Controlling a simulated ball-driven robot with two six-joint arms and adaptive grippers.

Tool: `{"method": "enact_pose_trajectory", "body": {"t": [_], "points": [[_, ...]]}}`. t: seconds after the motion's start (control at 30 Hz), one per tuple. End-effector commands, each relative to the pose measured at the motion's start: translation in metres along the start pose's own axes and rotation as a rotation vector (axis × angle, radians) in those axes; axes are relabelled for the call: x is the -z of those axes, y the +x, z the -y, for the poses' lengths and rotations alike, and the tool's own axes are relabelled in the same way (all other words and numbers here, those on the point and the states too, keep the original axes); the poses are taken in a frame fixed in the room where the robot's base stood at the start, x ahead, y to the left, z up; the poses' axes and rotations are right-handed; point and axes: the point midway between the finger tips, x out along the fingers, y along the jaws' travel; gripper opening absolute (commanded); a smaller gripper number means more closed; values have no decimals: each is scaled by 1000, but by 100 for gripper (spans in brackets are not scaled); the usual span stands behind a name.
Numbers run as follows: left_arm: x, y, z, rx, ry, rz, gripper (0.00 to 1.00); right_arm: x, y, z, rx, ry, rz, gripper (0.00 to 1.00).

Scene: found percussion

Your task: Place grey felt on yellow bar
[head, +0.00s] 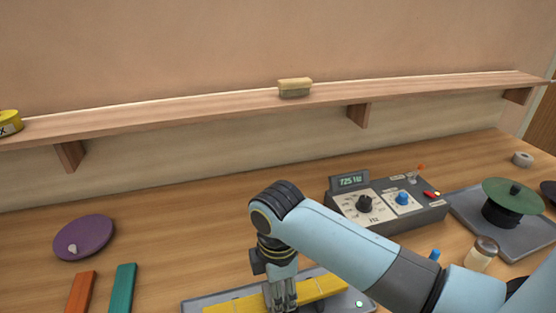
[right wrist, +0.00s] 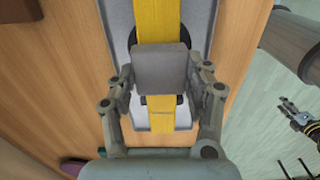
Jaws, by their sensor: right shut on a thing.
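The yellow bar (head: 232,301) lies on a grey base (head: 193,307) at the bottom of the head view. It also runs down the middle of the right wrist view (right wrist: 158,22). My right gripper (head: 281,297) points down over the bar's middle. In the right wrist view its fingers (right wrist: 160,78) are shut on the grey felt (right wrist: 161,70), a grey block lying across the bar's line. Whether the felt touches the bar I cannot tell. My left gripper (right wrist: 296,114) shows small and dark at the right wrist view's right edge, its jaws unclear.
Orange (head: 81,292) and teal (head: 123,288) bars and a purple disc (head: 84,238) lie to the left. A grey control box (head: 385,206) stands behind my right arm. A grey tray (head: 470,209) with a green disc (head: 513,193) is at the right. A shelf (head: 200,109) runs along the wall.

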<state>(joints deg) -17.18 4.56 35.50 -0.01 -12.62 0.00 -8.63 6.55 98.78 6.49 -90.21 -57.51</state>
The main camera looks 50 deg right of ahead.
Motion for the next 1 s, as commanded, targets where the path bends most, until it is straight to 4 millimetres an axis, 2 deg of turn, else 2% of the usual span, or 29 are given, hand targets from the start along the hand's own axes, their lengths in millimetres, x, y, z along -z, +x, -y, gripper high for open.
{"method": "enact_pose_trajectory", "body": {"t": [0.3, 0.33, 0.5, 0.83, 1.0], "points": [[0, 0, 0, 0, 0, 0, 40, 0, 3, 0, -1, 0, 0, 34], [0, 0, 0, 0, 0, 0, 40, 0, 3, 0, -2, 0, -1, 52], [0, 0, 0, 0, 0, -1, 40, 0, 3, 0, -2, 0, -1, 74], [0, 0, 0, 0, 0, -1, 40, 0, -1, 0, -2, 0, 0, 74], [0, 5, 0, 0, 0, -1, 40, 0, -26, -2, -7, -1, -2, 74]]}}
